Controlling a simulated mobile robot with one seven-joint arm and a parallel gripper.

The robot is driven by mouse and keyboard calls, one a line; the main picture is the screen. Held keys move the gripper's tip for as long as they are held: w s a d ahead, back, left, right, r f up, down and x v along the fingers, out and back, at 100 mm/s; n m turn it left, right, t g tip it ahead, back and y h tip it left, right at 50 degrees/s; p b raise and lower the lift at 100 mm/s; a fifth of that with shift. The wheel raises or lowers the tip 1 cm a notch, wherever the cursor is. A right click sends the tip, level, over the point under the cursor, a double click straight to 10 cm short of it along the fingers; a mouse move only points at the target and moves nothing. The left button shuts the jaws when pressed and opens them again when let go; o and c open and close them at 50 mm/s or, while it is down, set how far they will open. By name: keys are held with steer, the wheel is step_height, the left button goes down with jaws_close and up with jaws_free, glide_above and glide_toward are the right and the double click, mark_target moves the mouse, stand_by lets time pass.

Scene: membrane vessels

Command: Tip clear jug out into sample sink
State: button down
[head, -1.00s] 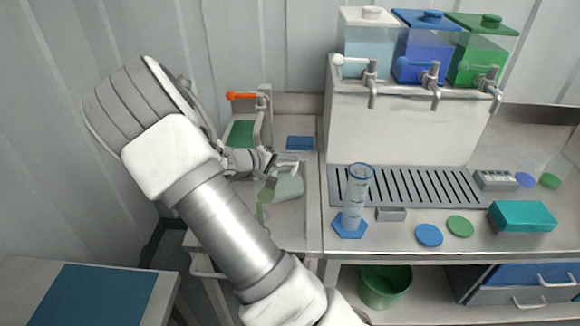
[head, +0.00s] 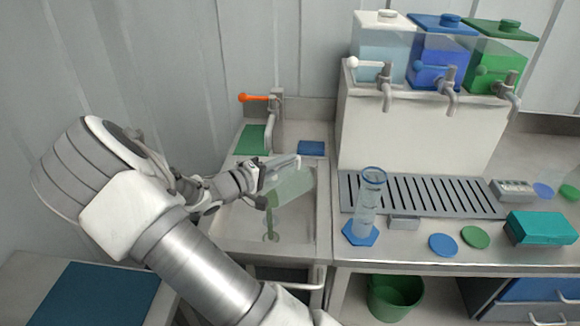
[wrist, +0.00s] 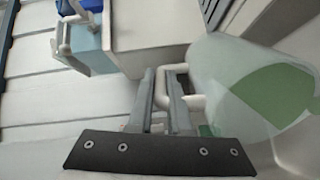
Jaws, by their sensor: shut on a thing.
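The clear jug (head: 292,188) is tilted well over above the sample sink (head: 305,233), its mouth towards the lower left. It holds some green liquid, and a green stream (head: 269,222) runs from its mouth down into the basin near the drain. My gripper (head: 262,176) is shut on the jug's pale handle. In the wrist view the jug (wrist: 220,65) lies right of the fingers (wrist: 166,98), with green liquid (wrist: 268,95) inside. The handle sits at the fingertips. The jug's bottom edge is hard to make out.
An orange-handled tap (head: 272,120) stands behind the basin. A green pad (head: 251,140) and a blue pad (head: 311,148) lie at the sink's back. Right of the sink stand a measuring cylinder (head: 367,205), a drain grille (head: 420,195) and a dispenser block (head: 415,130) with three tanks.

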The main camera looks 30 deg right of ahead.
steer(key=shift+s+a+r+t+h+b, duration=0.15)
steer(key=shift+a+r+h+b, duration=0.05)
steer(key=shift+a+h+b, duration=0.5)
steer(key=shift+s+a+r+t+h+b, duration=0.1)
steer(key=shift+a+r+t+h+b, duration=0.05)
steer(key=shift+a+h+b, duration=0.55)
steer(key=shift+s+a+r+t+h+b, duration=0.1)
steer(key=shift+s+a+h+b, duration=0.05)
steer(key=shift+a+h+b, duration=0.5)
steer(key=shift+s+a+r+t+h+b, duration=0.15)
steer(key=shift+a+h+b, duration=0.35)
steer(key=shift+a, duration=0.25)
steer(key=shift+s+a+r+t+h+b, duration=0.1)
steer(key=shift+s+a+h+b, duration=0.05)
steer(key=shift+a+h+b, duration=0.5)
